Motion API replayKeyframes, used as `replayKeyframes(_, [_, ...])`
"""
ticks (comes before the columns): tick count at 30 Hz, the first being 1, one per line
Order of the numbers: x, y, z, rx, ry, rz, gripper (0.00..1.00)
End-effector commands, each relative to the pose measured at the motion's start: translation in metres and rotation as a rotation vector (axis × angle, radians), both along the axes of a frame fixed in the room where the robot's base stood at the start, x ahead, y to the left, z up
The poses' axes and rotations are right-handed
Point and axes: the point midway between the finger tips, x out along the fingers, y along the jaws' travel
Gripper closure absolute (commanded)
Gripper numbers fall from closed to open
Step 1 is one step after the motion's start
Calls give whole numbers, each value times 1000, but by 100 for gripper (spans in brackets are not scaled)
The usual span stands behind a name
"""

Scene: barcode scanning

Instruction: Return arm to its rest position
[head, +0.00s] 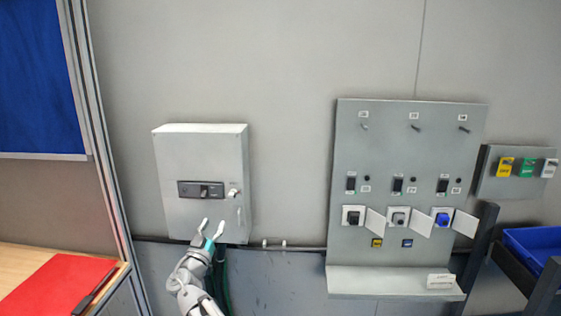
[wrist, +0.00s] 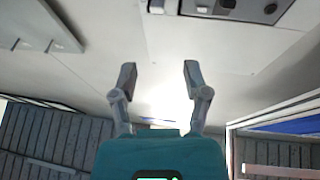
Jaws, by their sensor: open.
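My gripper (head: 212,229) is in the lower left-centre of the head view, in front of the bottom edge of a grey wall box (head: 200,150). Its two fingers are apart with nothing between them. I cannot tell how far the fingertips are from the box.
A grey switch panel (head: 385,150) with several switches and sockets stands right of centre, with a shelf (head: 375,283) below it. A panel with coloured blocks (head: 525,168) and a blue bin (head: 535,245) are at the right. A table (head: 25,258) with a red mat (head: 55,285) is lower left.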

Motion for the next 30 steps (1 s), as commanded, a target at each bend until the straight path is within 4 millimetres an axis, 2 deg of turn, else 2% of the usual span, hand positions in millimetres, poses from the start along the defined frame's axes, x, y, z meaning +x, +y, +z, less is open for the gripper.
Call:
replayKeyframes(8, [10,-77,-25,6,156,-176,40])
replayKeyframes(14, [10,-159,-60,16,378,-350,40])
replayKeyframes(21, [-8,-243,-108,34,691,-496,40])
replayKeyframes(30, [-52,-319,-165,75,1117,-540,40])
